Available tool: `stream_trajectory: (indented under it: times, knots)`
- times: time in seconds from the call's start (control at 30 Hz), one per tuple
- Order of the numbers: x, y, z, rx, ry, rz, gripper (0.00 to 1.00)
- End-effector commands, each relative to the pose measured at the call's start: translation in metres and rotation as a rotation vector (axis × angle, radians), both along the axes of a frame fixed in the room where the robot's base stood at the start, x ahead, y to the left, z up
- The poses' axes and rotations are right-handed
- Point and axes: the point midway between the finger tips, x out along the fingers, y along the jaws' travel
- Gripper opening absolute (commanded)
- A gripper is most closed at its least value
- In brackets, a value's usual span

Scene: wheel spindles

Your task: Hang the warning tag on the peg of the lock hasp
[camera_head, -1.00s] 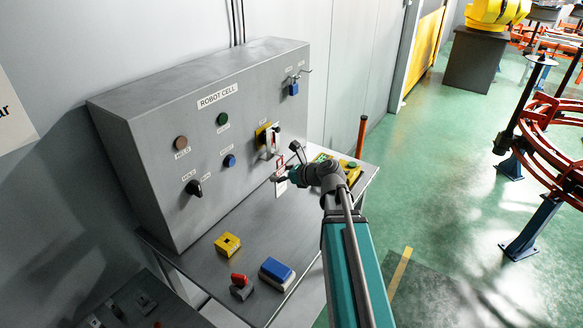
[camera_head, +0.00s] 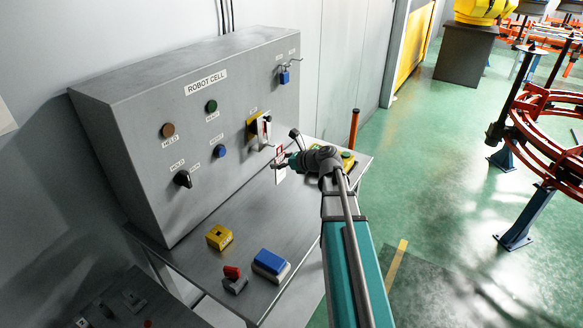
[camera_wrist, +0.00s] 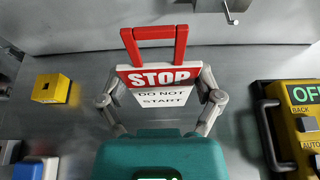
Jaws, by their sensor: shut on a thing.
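The warning tag (camera_wrist: 160,78) is a red and white card reading "STOP DO NOT START", with a red square loop (camera_wrist: 154,42) on top. My gripper (camera_wrist: 158,88) is shut on the tag, one finger at each side. In the head view, my gripper (camera_head: 284,163) holds the tag (camera_head: 279,174) in front of the panel, below and slightly right of the lock hasp (camera_head: 264,134). The hasp hangs at the yellow-backed switch. A metal hook-like end (camera_wrist: 232,14), possibly the peg, shows at the wrist view's top, apart from the loop.
The grey ROBOT CELL panel (camera_head: 150,130) stands behind the shelf (camera_head: 200,270). A blue padlock (camera_head: 284,77) hangs at its upper right. A yellow block (camera_head: 219,237), a blue-topped box (camera_head: 270,264) and a red-handled item (camera_head: 233,279) lie on the shelf. A yellow pendant (camera_wrist: 300,125) is right of my gripper.

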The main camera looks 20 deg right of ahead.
Motion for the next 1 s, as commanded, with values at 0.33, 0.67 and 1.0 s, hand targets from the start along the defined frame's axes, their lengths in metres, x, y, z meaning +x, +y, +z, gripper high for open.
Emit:
stream_trajectory:
  times: [0.33,0.67,1.0]
  knots:
    - [0.050,-0.058,-0.051,0.003,-0.008,-0.007,0.51]
    - [0.058,-0.071,-0.057,0.005,-0.011,-0.008,0.51]
    - [0.059,-0.070,-0.057,0.004,-0.011,-0.006,0.51]
